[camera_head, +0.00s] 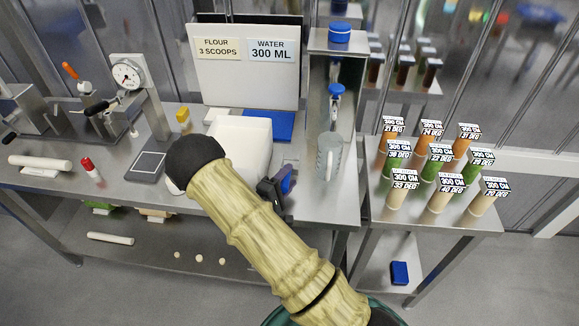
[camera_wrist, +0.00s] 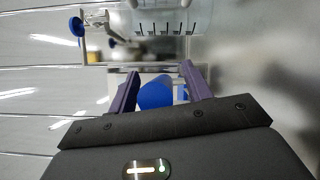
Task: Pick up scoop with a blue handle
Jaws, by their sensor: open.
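In the wrist view a rounded blue piece (camera_wrist: 157,92) lies between my two purple fingers, with a strip of white beside it. It looks like the blue handle of the scoop, but its scoop end is hidden and I cannot confirm it. My gripper (camera_wrist: 158,88) is open, one finger on either side of the blue piece, with no clear contact. In the head view my gripper (camera_head: 280,188) is at the front of the bench, right of the white open bin (camera_head: 240,130). My arm hides part of the bin, and I cannot make out the scoop there.
A clear measuring jug (camera_head: 329,155) stands under the blue tap (camera_head: 336,90) to the right. A blue flat panel (camera_head: 283,125) lies behind the bin, below the white sign board (camera_head: 245,75). A scale (camera_head: 148,165) is at left. Several labelled tubes (camera_head: 438,155) crowd the right table.

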